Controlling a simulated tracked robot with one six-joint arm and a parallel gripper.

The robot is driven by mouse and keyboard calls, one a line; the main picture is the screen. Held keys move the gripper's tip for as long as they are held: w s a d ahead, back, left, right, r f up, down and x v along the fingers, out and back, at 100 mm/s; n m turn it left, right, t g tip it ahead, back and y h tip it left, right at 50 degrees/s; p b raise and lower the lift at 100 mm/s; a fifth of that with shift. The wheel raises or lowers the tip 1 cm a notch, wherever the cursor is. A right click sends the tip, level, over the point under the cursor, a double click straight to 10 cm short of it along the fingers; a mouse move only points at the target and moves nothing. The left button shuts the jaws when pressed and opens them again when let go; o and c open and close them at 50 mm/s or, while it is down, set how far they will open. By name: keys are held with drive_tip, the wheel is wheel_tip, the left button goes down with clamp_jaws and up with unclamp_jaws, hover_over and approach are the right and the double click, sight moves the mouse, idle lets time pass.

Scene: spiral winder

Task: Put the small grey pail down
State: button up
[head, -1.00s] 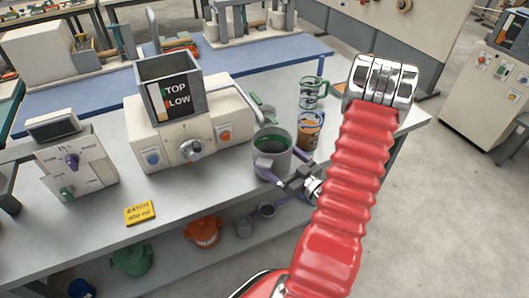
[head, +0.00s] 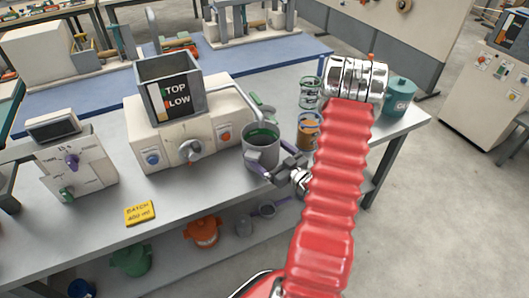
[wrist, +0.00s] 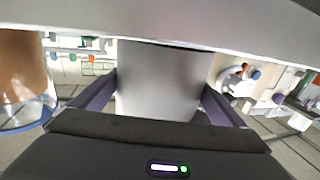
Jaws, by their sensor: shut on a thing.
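The small grey pail (head: 260,152) has green inside its rim and is upright in the head view. It is at the front of the cream machine, near its right end. My gripper (head: 262,172) is shut on it, with purple fingers either side of its body. In the wrist view the pail (wrist: 160,85) fills the middle between the two fingers (wrist: 158,108). Its bottom is hidden there, and I cannot tell whether it touches the bench.
The cream machine (head: 205,125) with a hopper stands left of the pail. A jar with orange-brown contents (head: 308,130) is close on the right, with a green-rimmed clear jar (head: 310,93) behind it. A teal pot (head: 398,97) stands at the bench's right.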

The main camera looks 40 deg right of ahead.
drive_tip(key=shift+f, duration=0.3)
drive_tip(key=o, duration=0.8)
drive_tip(key=shift+f, duration=0.1)
drive_tip(key=s, duration=1.2)
drive_tip(key=shift+a, duration=0.15)
drive_tip(key=shift+s, duration=0.15)
idle(0.4)
